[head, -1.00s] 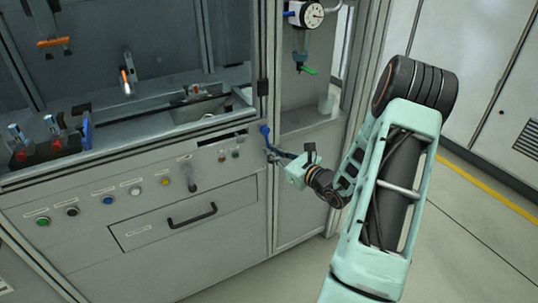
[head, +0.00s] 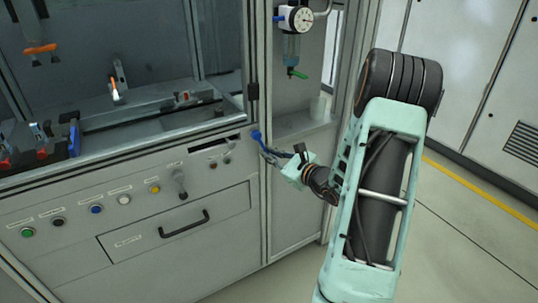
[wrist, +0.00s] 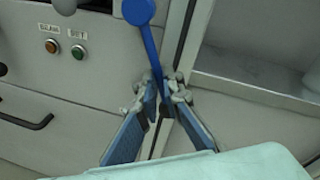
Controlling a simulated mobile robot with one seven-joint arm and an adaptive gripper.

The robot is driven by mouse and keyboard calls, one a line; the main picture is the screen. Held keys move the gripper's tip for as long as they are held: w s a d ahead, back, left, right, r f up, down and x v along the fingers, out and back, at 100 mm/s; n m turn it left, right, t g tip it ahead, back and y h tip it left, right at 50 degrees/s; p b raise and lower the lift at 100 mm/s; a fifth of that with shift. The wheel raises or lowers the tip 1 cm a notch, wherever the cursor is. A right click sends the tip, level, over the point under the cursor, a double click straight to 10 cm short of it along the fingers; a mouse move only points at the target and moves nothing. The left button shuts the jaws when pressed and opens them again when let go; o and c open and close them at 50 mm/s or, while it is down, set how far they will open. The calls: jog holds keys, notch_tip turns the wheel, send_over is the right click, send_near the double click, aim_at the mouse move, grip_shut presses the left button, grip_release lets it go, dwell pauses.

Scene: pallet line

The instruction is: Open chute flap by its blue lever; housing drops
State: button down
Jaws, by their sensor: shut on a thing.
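The blue lever (head: 256,136) is on the front corner post of the machine cabinet, with its round end at the top and its arm slanting down to the right. In the wrist view the lever (wrist: 149,42) runs down between the fingers. My gripper (wrist: 164,88) is shut on the lever's lower part, the blue-padded fingers on either side of it. In the head view my gripper (head: 279,162) reaches the lever from the right, partly blurred into it. I cannot make out the chute flap or a housing for certain.
Left of the lever are a dark slot (head: 213,143), a row of buttons and a drawer handle (head: 184,222). Open floor lies to the right.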

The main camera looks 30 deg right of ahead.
jog(key=shift+d, duration=0.1)
jog(key=c, duration=2.1)
grip_release()
jog(key=v, duration=1.2)
jog(key=shift+r, duration=0.1)
